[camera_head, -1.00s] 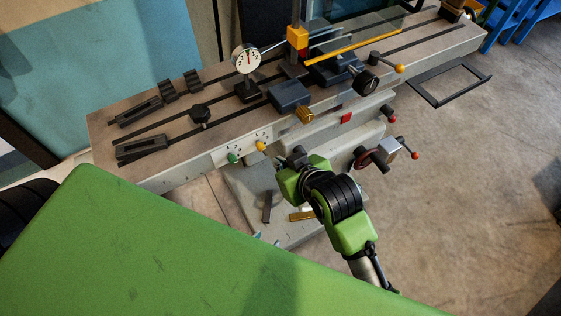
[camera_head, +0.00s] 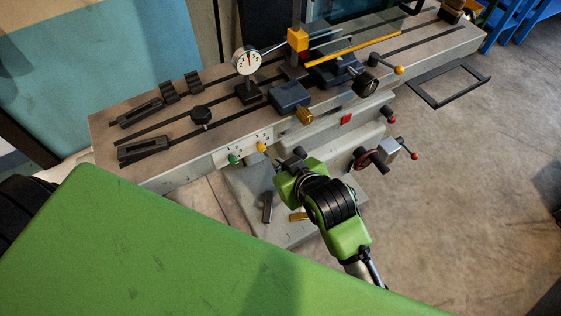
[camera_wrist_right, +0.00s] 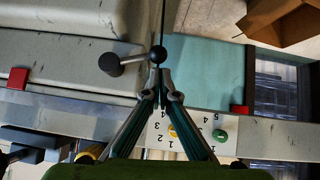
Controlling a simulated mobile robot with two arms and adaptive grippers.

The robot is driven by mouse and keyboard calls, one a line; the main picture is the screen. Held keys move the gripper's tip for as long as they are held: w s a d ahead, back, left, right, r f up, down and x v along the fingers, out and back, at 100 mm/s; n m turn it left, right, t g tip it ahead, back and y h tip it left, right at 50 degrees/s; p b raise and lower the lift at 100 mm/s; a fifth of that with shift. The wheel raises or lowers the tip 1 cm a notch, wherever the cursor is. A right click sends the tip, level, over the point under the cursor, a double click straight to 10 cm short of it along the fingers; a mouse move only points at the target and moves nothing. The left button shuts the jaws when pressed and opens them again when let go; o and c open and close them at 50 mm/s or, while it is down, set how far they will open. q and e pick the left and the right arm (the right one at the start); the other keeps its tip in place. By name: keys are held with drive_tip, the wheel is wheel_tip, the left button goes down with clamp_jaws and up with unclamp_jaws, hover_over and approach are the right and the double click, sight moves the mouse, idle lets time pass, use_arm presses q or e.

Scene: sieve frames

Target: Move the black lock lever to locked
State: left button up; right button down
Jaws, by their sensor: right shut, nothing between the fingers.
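The black lock lever shows in the right wrist view as a dark cylindrical end (camera_wrist_right: 109,64), a short grey shaft and a black ball (camera_wrist_right: 158,53). My right gripper (camera_wrist_right: 161,76) has its fingers closed together with nothing between them. Its tips are just below the ball in that view; I cannot tell whether they touch it. In the head view my right gripper (camera_head: 284,166) is in front of the machine table's front face, and a small dark part, perhaps the lever (camera_head: 299,152), shows beside it. My left gripper is not in view.
A numbered plate carries a yellow knob (camera_wrist_right: 172,131) and a green knob (camera_wrist_right: 218,136) close to my fingers. The machine table (camera_head: 190,172) holds a dial gauge (camera_head: 247,60), clamps and blocks. A crank handle (camera_head: 399,147) stands right of my gripper. Floor is open at right.

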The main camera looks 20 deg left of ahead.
drive_tip(key=shift+s+f+n+t+h+p, duration=0.1)
drive_tip(key=shift+f+n+t+h+p, duration=0.2)
drive_tip(key=shift+f+p, duration=0.15)
wheel_tip(320, 180, down, 3)
drive_tip(key=n+t+h+p, duration=0.1)
drive_tip(key=n+t, duration=0.1)
drive_tip(key=shift+f+t+h, duration=0.1)
drive_tip(key=shift+t+h, duration=0.2)
drive_tip(key=shift+f, duration=0.15)
idle(0.6)
drive_tip(key=shift+d, duration=0.1)
